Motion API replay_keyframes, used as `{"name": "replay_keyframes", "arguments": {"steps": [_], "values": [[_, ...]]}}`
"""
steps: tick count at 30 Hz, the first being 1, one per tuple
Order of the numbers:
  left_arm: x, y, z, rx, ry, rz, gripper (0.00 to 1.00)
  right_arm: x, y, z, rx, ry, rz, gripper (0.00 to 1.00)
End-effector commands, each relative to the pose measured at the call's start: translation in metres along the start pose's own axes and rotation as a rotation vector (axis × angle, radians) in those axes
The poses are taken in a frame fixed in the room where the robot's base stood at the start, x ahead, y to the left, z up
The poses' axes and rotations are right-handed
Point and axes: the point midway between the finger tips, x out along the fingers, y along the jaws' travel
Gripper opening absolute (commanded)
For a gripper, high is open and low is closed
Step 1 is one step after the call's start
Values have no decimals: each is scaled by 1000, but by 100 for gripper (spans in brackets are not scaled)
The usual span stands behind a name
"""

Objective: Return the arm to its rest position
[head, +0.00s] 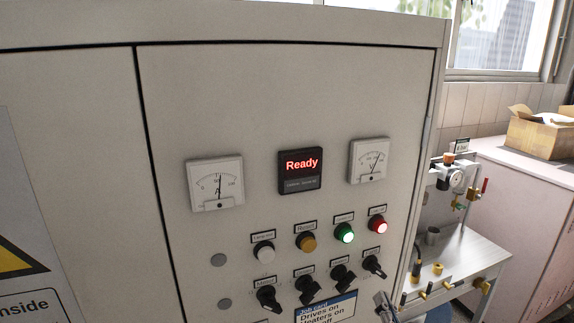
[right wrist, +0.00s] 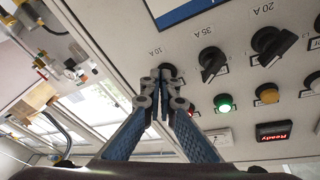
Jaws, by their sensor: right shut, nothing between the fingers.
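My right gripper (head: 384,304) shows only at the bottom edge of the head view, in front of the lower right part of the control panel (head: 290,100). In the right wrist view its blue-grey fingers (right wrist: 160,75) are shut with nothing between them. The tips overlap a black rotary knob (right wrist: 168,70) below the "10 A" label; I cannot tell whether they touch it. My left gripper is not in view.
The cabinet front carries a "Ready" display (head: 301,164), two dial meters, a lit green button (head: 344,233), a lit red button (head: 378,225) and several black knobs (head: 310,289). A bench (head: 470,250) with fittings and a cardboard box (head: 540,132) stand to the right.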

Motion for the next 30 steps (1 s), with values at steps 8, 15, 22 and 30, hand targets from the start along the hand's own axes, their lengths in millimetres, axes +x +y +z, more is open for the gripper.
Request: {"name": "replay_keyframes", "arguments": {"steps": [8, 15, 22, 30], "values": [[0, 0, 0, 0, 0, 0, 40, -78, 67, 99, -235, -500, 301, 0], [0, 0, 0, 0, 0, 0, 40, -180, 88, 156, -401, -950, 375, 0], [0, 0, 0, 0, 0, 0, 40, -260, 86, 177, -490, -1264, 347, 0], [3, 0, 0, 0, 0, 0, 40, -292, 107, 222, -520, -1416, 322, 0]]}}
